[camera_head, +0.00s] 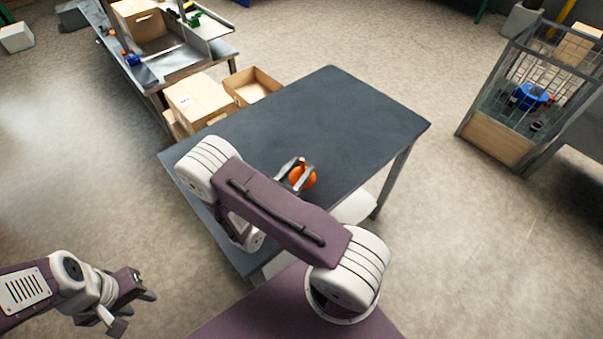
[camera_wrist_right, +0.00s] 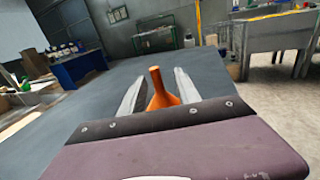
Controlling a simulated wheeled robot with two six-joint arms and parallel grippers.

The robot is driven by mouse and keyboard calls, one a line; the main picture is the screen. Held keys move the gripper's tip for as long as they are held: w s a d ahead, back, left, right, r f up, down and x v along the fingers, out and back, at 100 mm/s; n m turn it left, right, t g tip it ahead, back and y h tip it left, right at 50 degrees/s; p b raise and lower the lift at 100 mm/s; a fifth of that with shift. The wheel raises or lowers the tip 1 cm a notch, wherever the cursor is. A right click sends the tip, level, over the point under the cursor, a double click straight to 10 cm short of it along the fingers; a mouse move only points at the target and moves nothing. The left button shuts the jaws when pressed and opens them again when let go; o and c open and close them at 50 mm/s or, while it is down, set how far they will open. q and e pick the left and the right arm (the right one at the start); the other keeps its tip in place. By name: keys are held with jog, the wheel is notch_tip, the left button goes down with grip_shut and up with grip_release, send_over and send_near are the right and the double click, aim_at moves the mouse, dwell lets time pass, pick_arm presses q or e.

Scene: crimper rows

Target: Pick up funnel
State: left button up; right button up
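An orange funnel (camera_head: 303,178) rests on the dark grey table (camera_head: 340,110), right of the table's middle. Its narrow spout points up in the right wrist view (camera_wrist_right: 158,90). My right gripper (camera_head: 297,172) is open, low over the table, with one finger on each side of the funnel. In the right wrist view a gap shows between the funnel and each finger. The funnel's lower part is partly hidden by the gripper body. My left gripper (camera_head: 136,304) hangs empty over the floor at the lower left, with its fingers apart.
Cardboard boxes (camera_head: 197,98) stand beside the table's far left edge. A metal workbench (camera_head: 165,65) with items is beyond them. A wire-mesh cage (camera_head: 500,145) holding a blue object stands to the right. The table's far half is bare.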

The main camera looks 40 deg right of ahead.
jog(key=shift+d, duration=0.4)
jog(key=x, duration=0.4)
jog(key=shift+w+d+f, duration=0.2)
jog(key=shift+w+f, duration=0.1)
jog(key=shift+w, duration=0.15)
jog(key=shift+a, duration=0.1)
grip_shut()
dwell(0.6)
